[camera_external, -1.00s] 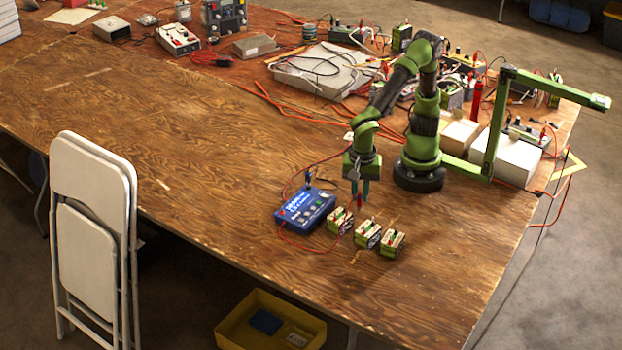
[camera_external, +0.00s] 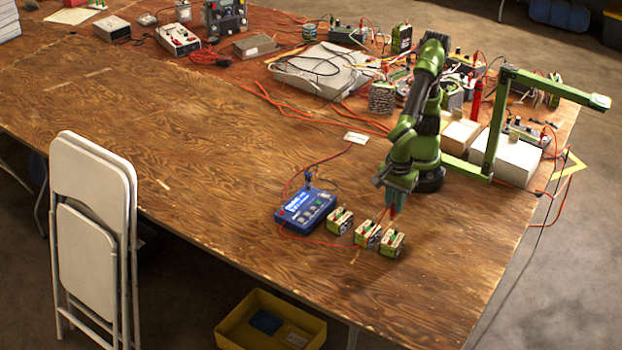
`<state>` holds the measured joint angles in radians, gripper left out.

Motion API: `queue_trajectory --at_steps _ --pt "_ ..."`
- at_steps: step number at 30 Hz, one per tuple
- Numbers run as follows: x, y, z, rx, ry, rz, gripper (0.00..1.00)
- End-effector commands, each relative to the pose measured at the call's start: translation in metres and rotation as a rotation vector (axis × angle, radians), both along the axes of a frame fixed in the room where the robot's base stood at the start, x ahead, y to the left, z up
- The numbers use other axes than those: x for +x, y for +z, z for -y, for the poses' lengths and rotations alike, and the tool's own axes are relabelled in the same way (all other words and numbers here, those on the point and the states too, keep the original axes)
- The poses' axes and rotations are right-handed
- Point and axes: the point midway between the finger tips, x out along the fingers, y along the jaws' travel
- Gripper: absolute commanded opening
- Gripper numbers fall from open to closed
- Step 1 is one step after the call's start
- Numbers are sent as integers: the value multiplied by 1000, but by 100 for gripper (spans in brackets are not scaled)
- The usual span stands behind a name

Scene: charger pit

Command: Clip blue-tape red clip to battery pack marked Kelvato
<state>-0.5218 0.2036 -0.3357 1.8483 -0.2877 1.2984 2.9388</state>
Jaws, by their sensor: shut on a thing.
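My gripper (camera_external: 394,204) points down and is shut on a red clip (camera_external: 392,211). It holds the clip above the rightmost battery pack (camera_external: 391,244), near the pack's top; I cannot tell whether they touch. Two more battery packs stand to the left, a middle one (camera_external: 367,236) and a left one (camera_external: 339,220). All are green and pale with small printed labels. The name Kelvato is too small to read on any pack. Blue tape on the held clip cannot be made out.
A blue charger box (camera_external: 305,209) sits left of the packs, with red wires; one loops along the table toward the packs. A white card (camera_external: 356,138) lies behind. Bare wood is free in front and right.

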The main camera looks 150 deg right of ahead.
Motion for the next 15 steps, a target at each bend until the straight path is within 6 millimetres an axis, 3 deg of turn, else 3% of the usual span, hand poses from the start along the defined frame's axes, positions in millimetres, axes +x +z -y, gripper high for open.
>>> queue_trajectory --at_steps 15 --pt "0 -18 0 -1 0 -2 1"
